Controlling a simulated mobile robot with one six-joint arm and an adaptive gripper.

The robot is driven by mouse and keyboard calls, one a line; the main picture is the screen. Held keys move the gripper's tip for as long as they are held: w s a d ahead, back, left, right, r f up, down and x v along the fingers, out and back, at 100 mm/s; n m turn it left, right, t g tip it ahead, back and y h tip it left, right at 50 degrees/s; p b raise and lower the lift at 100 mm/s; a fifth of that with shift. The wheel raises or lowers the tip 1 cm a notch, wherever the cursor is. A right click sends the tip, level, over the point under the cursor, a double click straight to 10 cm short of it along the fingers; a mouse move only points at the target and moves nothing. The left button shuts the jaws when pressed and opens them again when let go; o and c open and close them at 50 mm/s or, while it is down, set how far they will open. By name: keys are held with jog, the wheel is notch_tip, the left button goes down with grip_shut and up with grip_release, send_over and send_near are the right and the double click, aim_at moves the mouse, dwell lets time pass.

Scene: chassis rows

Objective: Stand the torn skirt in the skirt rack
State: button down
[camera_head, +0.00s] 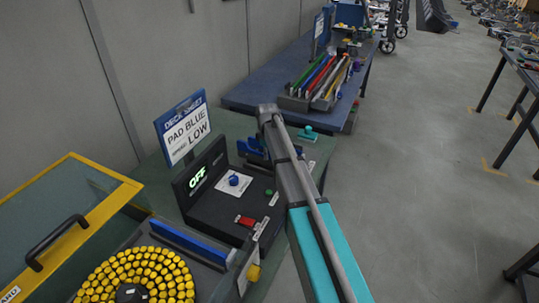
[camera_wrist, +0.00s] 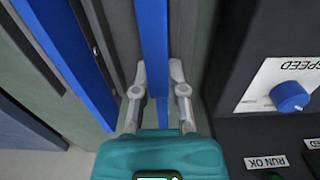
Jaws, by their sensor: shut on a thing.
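In the wrist view my gripper (camera_wrist: 160,76) is shut on a long blue strip (camera_wrist: 152,32), which looks like a skirt. One pale finger lies on each side of it; no tear can be made out. More blue strip (camera_wrist: 70,55) runs in a grey surround to the left. In the head view my arm reaches over the green bench and hides my gripper. Blue pieces (camera_head: 250,149) stand beside the arm behind the console; I cannot tell whether they include the rack or the held strip.
A dark console (camera_head: 225,205) showing OFF stands on the bench; its blue speed knob (camera_wrist: 290,96) is close right in the wrist view. A deck sign (camera_head: 185,130), a ring of yellow caps (camera_head: 135,275) and a yellow-framed cover (camera_head: 70,215) are nearby. Floor right is open.

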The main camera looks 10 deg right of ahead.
aim_at(267, 165)
jog(key=shift+f+b, duration=2.1)
jog(key=shift+b, duration=0.05)
dwell(1.0)
jog(key=c, duration=0.6)
grip_release()
